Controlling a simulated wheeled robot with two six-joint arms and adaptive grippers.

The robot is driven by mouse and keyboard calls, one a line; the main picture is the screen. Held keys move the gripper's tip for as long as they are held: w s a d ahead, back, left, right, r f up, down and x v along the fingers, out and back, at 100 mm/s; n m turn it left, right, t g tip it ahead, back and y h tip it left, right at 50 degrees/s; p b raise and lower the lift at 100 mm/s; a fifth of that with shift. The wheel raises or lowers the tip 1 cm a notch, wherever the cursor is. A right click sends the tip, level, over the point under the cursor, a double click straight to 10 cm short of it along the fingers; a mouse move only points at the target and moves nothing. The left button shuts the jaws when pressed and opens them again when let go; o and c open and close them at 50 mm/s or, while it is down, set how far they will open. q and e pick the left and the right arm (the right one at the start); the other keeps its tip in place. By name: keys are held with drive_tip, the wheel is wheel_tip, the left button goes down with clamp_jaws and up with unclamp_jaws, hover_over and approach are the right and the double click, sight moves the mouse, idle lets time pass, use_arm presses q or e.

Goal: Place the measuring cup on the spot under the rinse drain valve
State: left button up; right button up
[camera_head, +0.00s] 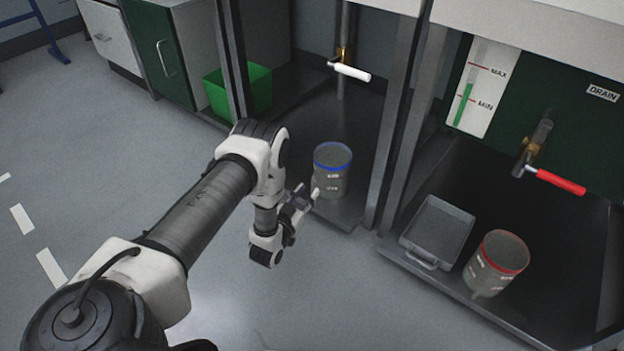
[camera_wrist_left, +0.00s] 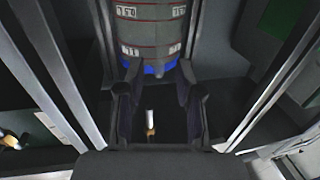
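A grey measuring cup with a blue rim (camera_head: 331,172) stands upright in the middle bay. It appears inverted at the top of the left wrist view (camera_wrist_left: 150,35). My left gripper (camera_head: 304,193) is at the cup's near left side. In the left wrist view, its fingers (camera_wrist_left: 158,85) are spread apart near the blue rim; whether they touch the cup I cannot tell. A white-handled valve (camera_head: 350,70) is above and behind this cup. A second measuring cup with a red rim (camera_head: 496,263) stands in the right bay, below a red-handled valve (camera_head: 555,180). My right gripper is out of view.
A grey rectangular tray (camera_head: 437,232) lies left of the red-rimmed cup. Metal posts (camera_head: 398,115) separate the bays. A green bin (camera_head: 238,92) stands at the left. A DRAIN label (camera_head: 603,92) and a MAX/MIN gauge (camera_head: 479,87) mark the right panel. The near floor is clear.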

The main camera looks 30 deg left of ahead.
use_arm(q)
drive_tip(key=s+d+f+g+h+p, duration=0.1)
drive_tip(key=s+d+f+g+p, duration=0.1)
drive_tip(key=s+d+g, duration=0.45)
drive_tip(key=s+d+f+g+h+p, duration=0.1)
drive_tip(key=s+d+f+g, duration=0.25)
drive_tip(key=s, duration=0.65)
drive_tip(key=s+d+r+g, duration=0.1)
drive_tip(key=s+g, duration=0.3)
drive_tip(key=s, duration=0.4)
drive_tip(key=s+d+r+g, duration=0.2)
drive_tip(key=s+r+g, duration=0.1)
drive_tip(key=s, duration=0.5)
drive_tip(key=shift+s+d+r+m+g, duration=0.15)
drive_tip(key=shift+d+r+m+g, duration=0.2)
drive_tip(key=shift+r, duration=0.35)
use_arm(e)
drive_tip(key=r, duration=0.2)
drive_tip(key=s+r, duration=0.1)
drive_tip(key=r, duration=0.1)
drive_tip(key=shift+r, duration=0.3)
use_arm(q)
drive_tip(key=shift+a, duration=0.1)
